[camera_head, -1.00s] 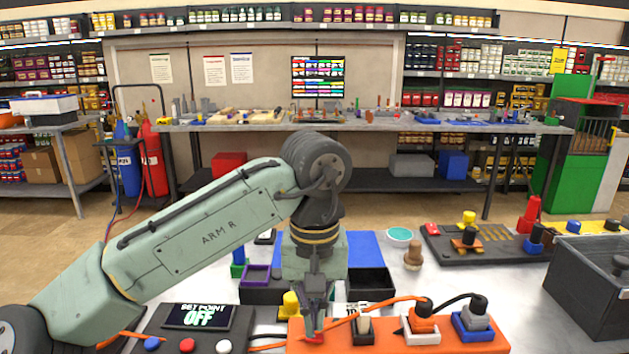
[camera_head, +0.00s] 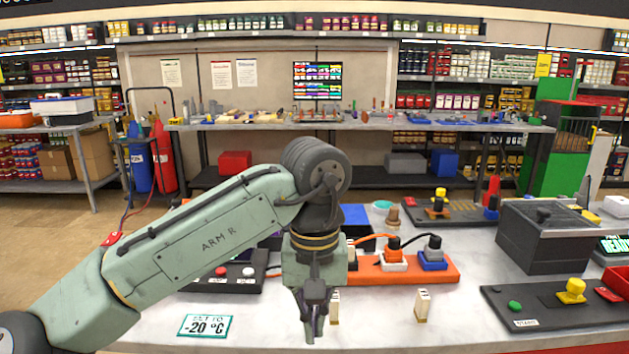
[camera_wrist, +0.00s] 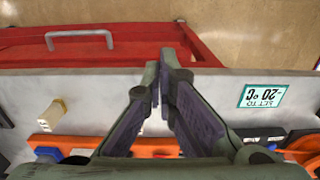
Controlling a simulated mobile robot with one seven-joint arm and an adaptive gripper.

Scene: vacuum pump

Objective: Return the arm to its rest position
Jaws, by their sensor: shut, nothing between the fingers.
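My arm (camera_head: 215,240) reaches up from the lower left, bends at the dark elbow and drops down, so it is still extended over the bench. My gripper (camera_head: 310,338) points down over the bare front part of the white bench top (camera_head: 380,335), in front of the orange power strip (camera_head: 440,270). Its fingers are shut and empty. In the wrist view the fingers of my gripper (camera_wrist: 161,75) come together near the bench's front edge, with nothing between them.
Small pale plugs (camera_head: 423,305) stand close to the right of my gripper. A "SET TO -20 °C" card (camera_head: 207,325) lies to its left. A dark box (camera_head: 550,245) and a black control panel (camera_head: 540,318) are at right. A red drawer unit (camera_wrist: 110,55) is below the bench edge.

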